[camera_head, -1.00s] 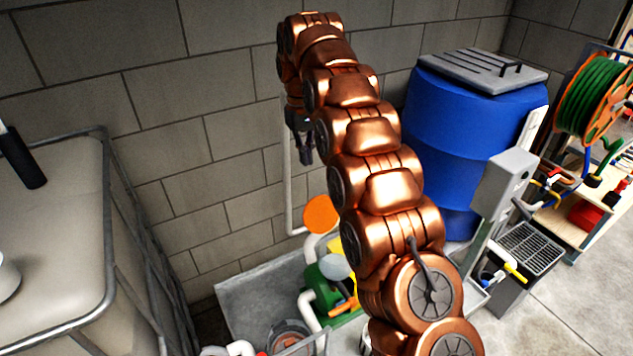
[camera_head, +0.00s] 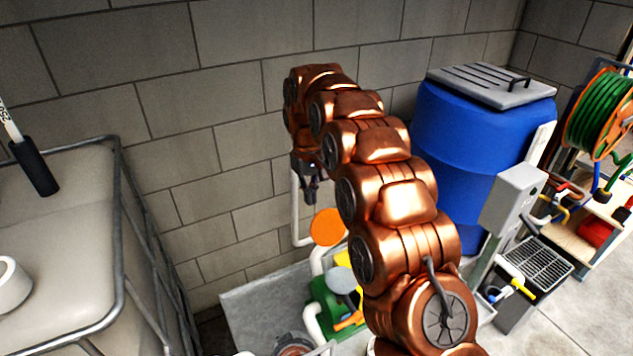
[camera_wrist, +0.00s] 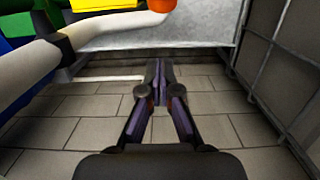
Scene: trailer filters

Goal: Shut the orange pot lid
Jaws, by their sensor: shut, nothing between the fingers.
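The orange pot lid (camera_head: 328,227) shows in the head view as a flat orange disc, tilted up beside the white pipe above the green pump. What it is hinged to is hard to make out. In the wrist view an orange part (camera_wrist: 162,5) is cut off at the top edge; I cannot tell whether it is the lid. My gripper (camera_head: 312,196) hangs pointing down against the block wall, just above and slightly left of the lid, apart from it in the picture. In the wrist view my gripper (camera_wrist: 158,68) is shut with its fingertips together and nothing between them.
A green pump (camera_head: 322,292) with white pipes stands in a grey metal tray (camera_head: 262,300). A caged white tank (camera_head: 60,230) is at the left. A blue barrel (camera_head: 465,140) stands at the right. The block wall (camera_head: 220,150) closes off the back.

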